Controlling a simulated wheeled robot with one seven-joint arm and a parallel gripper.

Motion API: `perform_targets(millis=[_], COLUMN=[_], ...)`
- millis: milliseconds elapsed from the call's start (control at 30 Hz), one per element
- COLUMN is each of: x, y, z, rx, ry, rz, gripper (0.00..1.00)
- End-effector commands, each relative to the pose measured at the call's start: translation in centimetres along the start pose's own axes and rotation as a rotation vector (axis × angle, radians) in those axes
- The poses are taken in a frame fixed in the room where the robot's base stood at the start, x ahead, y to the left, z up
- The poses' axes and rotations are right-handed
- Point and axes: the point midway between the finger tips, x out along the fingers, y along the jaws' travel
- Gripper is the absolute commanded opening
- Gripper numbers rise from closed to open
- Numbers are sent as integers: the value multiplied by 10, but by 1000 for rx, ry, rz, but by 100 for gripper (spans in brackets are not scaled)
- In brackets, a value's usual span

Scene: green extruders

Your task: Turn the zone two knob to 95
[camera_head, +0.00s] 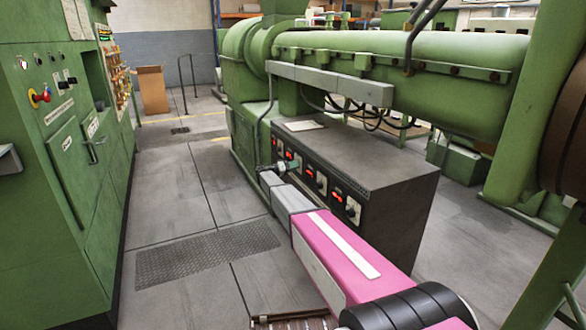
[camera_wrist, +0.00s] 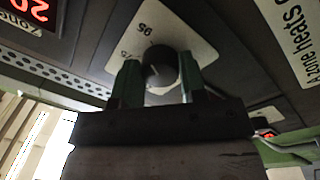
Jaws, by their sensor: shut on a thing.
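The zone knob (camera_wrist: 160,68) is a dark round knob on a pale dial plate (camera_wrist: 203,47) in the wrist view. The numbers 95 and 75 show on the plate, at odd angles to the picture. My gripper (camera_wrist: 160,82) has its two green fingers on either side of the knob, shut on it. A red display (camera_wrist: 35,10) is beside it, with its label cut off after "Zone". In the head view my gripper (camera_head: 279,168) is at the far end of the control box's front, hiding the held knob. The knob's exact pointer setting is hard to read.
The dark control box (camera_head: 400,205) carries a row of red displays and other knobs, such as the near knob (camera_head: 352,210). The green extruder barrel (camera_head: 450,60) runs above it. A green cabinet (camera_head: 60,150) stands left. The floor between is clear.

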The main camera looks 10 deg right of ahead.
Motion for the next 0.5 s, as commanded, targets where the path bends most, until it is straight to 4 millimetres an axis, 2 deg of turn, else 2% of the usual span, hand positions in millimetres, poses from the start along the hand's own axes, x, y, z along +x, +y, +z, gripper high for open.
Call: perform_targets(millis=[233,267,300,333,500], x=[-2,-2,-2,-1,-1], y=[0,0,0,0,0], z=[1,1,1,1,1], rx=[0,0,0,0,-1], ry=[-2,-2,-2,-1,-1], rz=[-1,-1,-1,-1,-1], gripper=[15,45,58,64,64])
